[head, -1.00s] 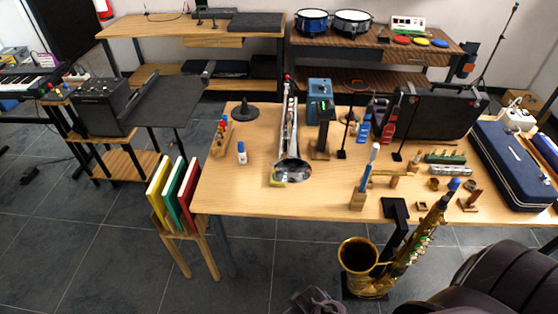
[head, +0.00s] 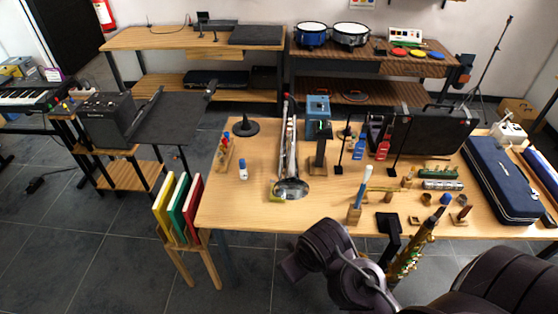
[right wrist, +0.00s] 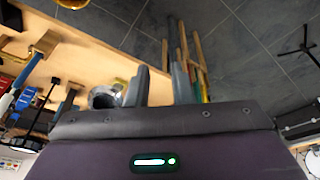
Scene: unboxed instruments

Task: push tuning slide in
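A long silver brass instrument (head: 290,150) lies on the wooden table, its flared bell (head: 291,187) toward the front edge. A tuning slide cannot be made out separately at this size. Part of a silver rounded piece, likely the bell, shows beside the fingers in the right wrist view (right wrist: 103,97). My right gripper (right wrist: 161,85) is open, its two grey fingers apart with nothing between them. In the head view my dark right arm reaches in front of the table, apart from the instrument. My left gripper is in neither current view.
A gold saxophone (head: 412,250) stands in front of the table, partly hidden by my arm. A rack of coloured books (head: 180,210) stands at the table's front left. Stands, blocks and a blue case (head: 500,180) crowd the right. The table's left front is fairly clear.

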